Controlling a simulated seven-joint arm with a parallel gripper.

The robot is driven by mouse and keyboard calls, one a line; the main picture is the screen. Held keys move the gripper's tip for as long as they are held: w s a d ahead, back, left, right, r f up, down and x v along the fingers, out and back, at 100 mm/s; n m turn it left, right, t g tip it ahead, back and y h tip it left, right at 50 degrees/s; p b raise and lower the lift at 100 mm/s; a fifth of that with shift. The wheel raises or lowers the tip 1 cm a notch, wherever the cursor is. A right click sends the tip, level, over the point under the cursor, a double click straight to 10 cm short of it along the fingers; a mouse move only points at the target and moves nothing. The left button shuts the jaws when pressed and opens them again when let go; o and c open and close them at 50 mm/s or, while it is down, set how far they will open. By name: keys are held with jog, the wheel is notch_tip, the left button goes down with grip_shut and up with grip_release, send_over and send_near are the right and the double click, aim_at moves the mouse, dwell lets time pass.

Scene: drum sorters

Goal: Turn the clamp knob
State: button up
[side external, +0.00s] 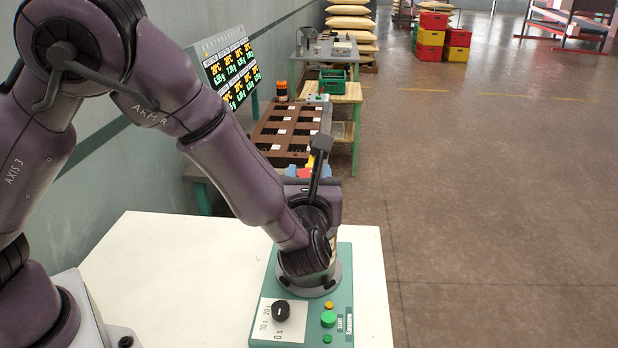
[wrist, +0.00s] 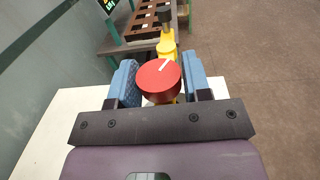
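The clamp knob is a round red knob (wrist: 159,80) with a white line on its face, tilted toward the upper right in the wrist view. A yellow part (wrist: 167,48) is behind it. The blue fingers of my gripper (wrist: 160,82) stand on either side of the knob, very near its rim; whether they press on it I cannot tell. In the side external view my gripper (side external: 303,172) is largely hidden behind my wrist, with small patches of red, blue and yellow showing.
A green control panel (side external: 345,270) with a black dial (side external: 281,311) and a green button (side external: 328,319) lies on the white table (side external: 180,255). A brown slotted tray (side external: 280,135) is beyond my gripper. A display board (side external: 230,70) stands at the wall. Open floor is at right.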

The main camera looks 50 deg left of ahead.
jog(key=c, duration=0.5)
jog(key=shift+o, duration=0.2)
jog(key=shift+m+t+h, duration=0.3)
jog(key=shift+t, duration=0.1)
jog(key=m+t+h, duration=0.2)
jog(key=h, duration=0.1)
jog(key=m+t+h, duration=0.1)
jog(key=m+h, duration=0.1)
jog(key=h, duration=0.1)
jog(key=shift+m+t, duration=0.3)
jog(key=shift+t, duration=0.1)
jog(key=shift+d+f+m+t+h, duration=0.1)
jog(key=shift+m+t+h, duration=0.25)
jog(key=shift+m+h, duration=0.95)
jog(key=shift+m+t+h, duration=0.35)
jog(key=shift+m+h, duration=0.35)
jog(key=shift+h, duration=1.4)
jog(key=o, duration=0.9)
